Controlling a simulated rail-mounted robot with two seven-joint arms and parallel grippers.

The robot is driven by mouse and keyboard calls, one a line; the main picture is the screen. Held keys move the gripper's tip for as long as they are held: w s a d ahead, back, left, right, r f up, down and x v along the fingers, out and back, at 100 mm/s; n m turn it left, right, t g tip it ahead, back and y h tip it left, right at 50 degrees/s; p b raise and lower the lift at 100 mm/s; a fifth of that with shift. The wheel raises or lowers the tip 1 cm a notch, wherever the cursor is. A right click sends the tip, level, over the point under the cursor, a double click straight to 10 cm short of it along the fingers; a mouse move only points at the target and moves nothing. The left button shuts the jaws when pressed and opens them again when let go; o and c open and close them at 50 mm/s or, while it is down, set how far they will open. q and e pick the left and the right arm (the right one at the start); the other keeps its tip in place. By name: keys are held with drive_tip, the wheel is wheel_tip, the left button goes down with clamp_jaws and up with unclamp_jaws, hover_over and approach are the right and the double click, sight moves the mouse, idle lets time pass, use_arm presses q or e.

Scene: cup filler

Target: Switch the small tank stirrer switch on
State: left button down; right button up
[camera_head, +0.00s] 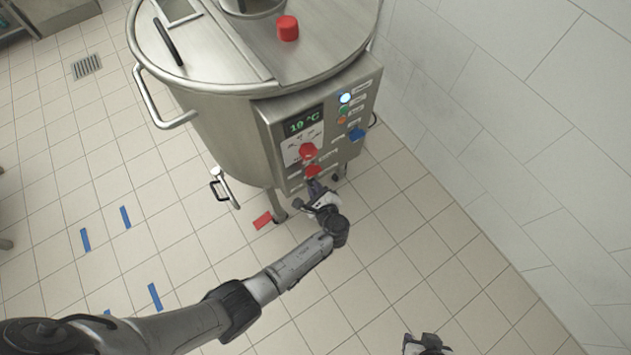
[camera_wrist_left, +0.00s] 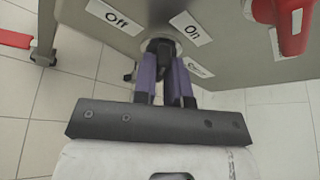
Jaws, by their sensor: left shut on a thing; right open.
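The small steel tank (camera_head: 222,110) stands on legs with a control panel (camera_head: 272,120) on its side. My left gripper (camera_head: 313,187) is at the lower edge of that panel. In the left wrist view its purple fingers (camera_wrist_left: 165,75) are shut on a dark stirrer switch (camera_wrist_left: 160,47). An "Off" label (camera_wrist_left: 115,16) is left of the switch and an "On" label (camera_wrist_left: 190,28) is right of it. The fingers hide much of the switch, so I cannot tell its setting. My right gripper (camera_head: 427,345) is open and empty at the bottom edge, partly cut off.
Red knobs sit just above the left gripper, one showing large in the left wrist view (camera_wrist_left: 285,20). The panel also has a display (camera_head: 304,122), lit buttons (camera_head: 345,98) and a blue knob (camera_head: 356,134). A tiled wall (camera_head: 510,110) stands right. The floor in front is mostly clear.

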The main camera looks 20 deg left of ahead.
use_arm(q)
drive_tip(key=m+g+p, duration=0.1)
drive_tip(key=m+p, duration=0.1)
drive_tip(key=m+g+y+p, duration=0.1)
drive_tip(key=m+g, duration=0.1)
drive_tip(key=shift+w+d+m+p, duration=0.1)
drive_tip(key=shift+w+m+p, duration=0.05)
drive_tip(key=shift+m+p, duration=0.25)
idle(0.4)
drive_tip(key=c, duration=1.2)
unclamp_jaws()
drive_tip(key=shift+o, duration=0.2)
